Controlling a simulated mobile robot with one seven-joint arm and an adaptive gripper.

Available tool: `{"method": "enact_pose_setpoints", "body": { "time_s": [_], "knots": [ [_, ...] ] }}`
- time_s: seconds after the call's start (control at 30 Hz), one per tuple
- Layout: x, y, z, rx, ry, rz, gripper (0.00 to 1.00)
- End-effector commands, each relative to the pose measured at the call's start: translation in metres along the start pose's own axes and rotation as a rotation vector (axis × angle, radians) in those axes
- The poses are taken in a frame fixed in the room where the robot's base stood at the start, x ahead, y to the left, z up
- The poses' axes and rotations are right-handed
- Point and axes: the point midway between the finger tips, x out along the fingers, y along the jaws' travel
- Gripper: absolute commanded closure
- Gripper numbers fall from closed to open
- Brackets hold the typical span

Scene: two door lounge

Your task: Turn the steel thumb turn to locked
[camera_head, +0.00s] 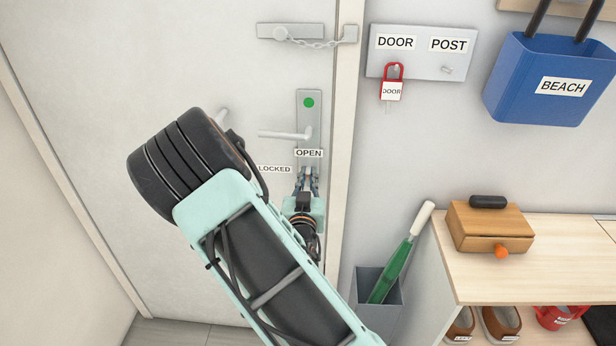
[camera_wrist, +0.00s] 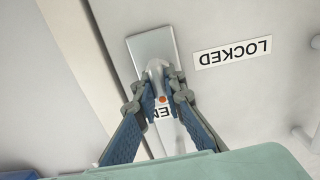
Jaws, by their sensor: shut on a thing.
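The steel thumb turn (camera_wrist: 156,68) sits on the door's long metal plate (camera_head: 302,105). My gripper (camera_wrist: 161,88) is shut on it, with one finger on each side. The red dot on the turn lies towards the OPEN label (camera_head: 309,153), whose end shows between my fingers in the wrist view. The LOCKED label (camera_head: 275,169) is on the door, left of the plate in the head view. In the head view my gripper (camera_head: 308,183) reaches the plate just below the OPEN label, and the turn is mostly hidden there.
A lever handle (camera_head: 284,134) and a green dot (camera_head: 309,102) are above on the plate. A door chain (camera_head: 315,43) hangs higher up.

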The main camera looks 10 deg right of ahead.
Motion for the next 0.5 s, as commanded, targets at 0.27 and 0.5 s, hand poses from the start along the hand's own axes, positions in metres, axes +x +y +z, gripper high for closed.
{"method": "enact_pose_setpoints", "body": {
  "time_s": [0.27, 0.5],
  "knots": [
    [-0.0002, -0.0005, 0.0013, -0.099, 0.000, 0.000, 1.00],
    [-0.0004, -0.0017, 0.0015, -0.291, 0.001, -0.001, 1.00]
  ]
}}
